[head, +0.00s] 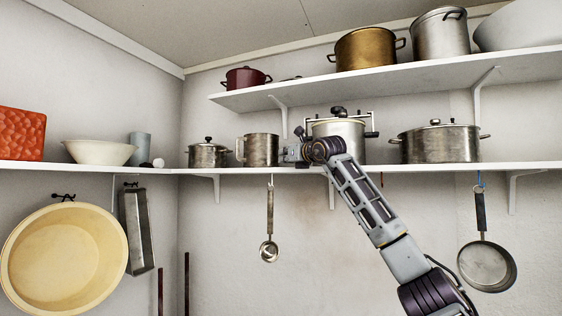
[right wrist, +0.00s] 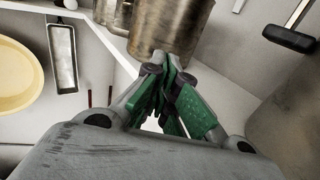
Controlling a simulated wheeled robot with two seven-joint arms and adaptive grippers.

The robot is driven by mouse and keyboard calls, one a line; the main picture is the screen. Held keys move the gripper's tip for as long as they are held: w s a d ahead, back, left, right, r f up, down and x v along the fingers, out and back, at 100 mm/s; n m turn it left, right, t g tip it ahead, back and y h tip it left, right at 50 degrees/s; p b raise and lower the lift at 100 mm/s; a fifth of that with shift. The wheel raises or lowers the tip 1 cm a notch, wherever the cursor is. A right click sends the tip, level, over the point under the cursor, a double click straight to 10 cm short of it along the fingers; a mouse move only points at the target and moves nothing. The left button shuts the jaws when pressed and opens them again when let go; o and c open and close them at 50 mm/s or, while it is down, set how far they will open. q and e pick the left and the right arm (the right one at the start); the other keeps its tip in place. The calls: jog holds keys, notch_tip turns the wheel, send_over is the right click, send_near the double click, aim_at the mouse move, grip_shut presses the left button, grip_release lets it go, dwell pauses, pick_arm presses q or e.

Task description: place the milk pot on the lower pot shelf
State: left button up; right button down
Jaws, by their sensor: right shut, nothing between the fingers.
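The milk pot (head: 261,150) looks to be the plain metal pot with a side handle at its left. It stands upright on the lower shelf (head: 230,171), right of a small lidded pot. My right gripper (head: 289,154) is at its right side, at shelf height. In the right wrist view, the milk pot (right wrist: 170,28) stands just beyond the tips of my right gripper (right wrist: 168,72). The green-padded fingers are together with nothing between them. I cannot tell whether the tips touch the pot. My left gripper is not in view.
A lidded pot (head: 340,130) stands behind my right wrist, and a wide pot (head: 440,144) stands further right. The upper shelf (head: 400,77) holds more pots above. A ladle (head: 269,225) and a pan (head: 487,266) hang below. A white bowl (head: 100,151) sits left.

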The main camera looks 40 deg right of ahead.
jog(key=s, duration=0.2)
jog(key=s+b, duration=0.1)
jog(key=s, duration=0.2)
jog(key=shift+s+a+b, duration=0.25)
jog(key=shift+s+b, duration=0.05)
jog(key=shift+s, duration=0.05)
dwell(0.3)
